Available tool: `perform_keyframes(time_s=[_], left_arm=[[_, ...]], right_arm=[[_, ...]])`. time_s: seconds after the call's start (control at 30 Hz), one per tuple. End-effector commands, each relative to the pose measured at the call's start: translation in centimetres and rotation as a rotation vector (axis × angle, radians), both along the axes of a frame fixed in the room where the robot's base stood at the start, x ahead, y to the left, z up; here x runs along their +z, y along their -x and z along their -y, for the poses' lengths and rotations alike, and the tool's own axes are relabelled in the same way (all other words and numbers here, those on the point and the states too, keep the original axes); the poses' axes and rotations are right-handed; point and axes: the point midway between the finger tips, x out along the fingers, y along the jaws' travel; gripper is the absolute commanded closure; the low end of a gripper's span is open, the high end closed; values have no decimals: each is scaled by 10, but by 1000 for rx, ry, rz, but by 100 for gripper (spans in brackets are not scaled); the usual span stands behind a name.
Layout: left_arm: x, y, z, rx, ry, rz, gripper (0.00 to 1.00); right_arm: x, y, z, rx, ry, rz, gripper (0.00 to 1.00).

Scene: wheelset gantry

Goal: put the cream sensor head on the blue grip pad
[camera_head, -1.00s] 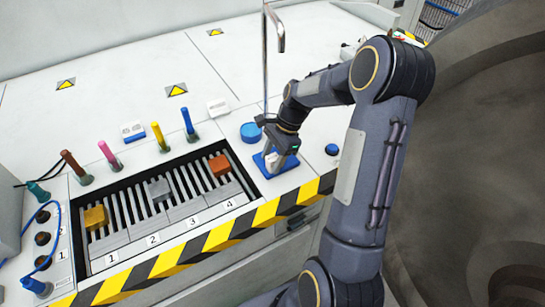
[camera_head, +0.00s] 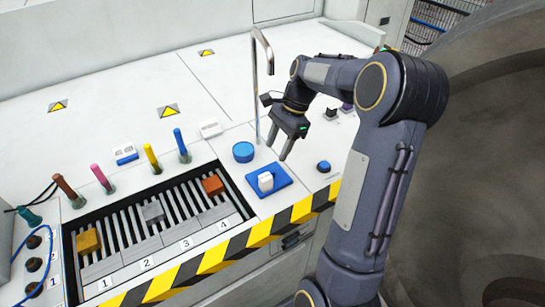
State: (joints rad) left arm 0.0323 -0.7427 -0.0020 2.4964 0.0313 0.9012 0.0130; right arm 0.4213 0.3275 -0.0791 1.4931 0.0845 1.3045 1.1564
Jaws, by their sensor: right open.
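The cream sensor head (camera_head: 265,181), a small pale block, stands on the blue grip pad (camera_head: 282,177) at the right of the slotted tray. My right gripper (camera_head: 277,150) is open and empty, above and slightly to the right of the sensor head, apart from it. My left gripper is out of view.
A blue round cap (camera_head: 243,152) lies behind the pad, beside a bent metal pipe (camera_head: 256,90). A blue button (camera_head: 323,166) is to the right. The slotted tray (camera_head: 128,227) holds yellow, grey and orange blocks. Several coloured pegs stand behind it.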

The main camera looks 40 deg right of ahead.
Motion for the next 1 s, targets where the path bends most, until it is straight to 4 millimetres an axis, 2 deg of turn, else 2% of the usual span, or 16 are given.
perform_keyframes(time_s=[0.07, 0.17, 0.27, 0.33, 0.43, 0.6, 0.7, 0.83, 1.0], left_arm=[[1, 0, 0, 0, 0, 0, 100], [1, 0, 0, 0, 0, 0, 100], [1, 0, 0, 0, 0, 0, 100], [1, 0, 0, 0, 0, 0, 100], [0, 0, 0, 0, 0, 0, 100], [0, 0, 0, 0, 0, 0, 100], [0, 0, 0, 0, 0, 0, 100], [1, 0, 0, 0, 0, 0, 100], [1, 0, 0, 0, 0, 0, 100]], right_arm=[[7, 1, 1, 5, 2, 6, 51], [20, 8, -8, 65, 13, 52, 51], [42, 29, -34, 218, 44, 168, 51], [58, 52, -59, 375, 83, 281, 51], [71, 93, -96, 630, 157, 459, 51], [64, 155, -147, 1019, 302, 714, 51], [52, 179, -165, 1184, 376, 813, 51], [40, 195, -177, 1305, 436, 881, 51], [36, 199, -180, 1341, 452, 899, 51]])
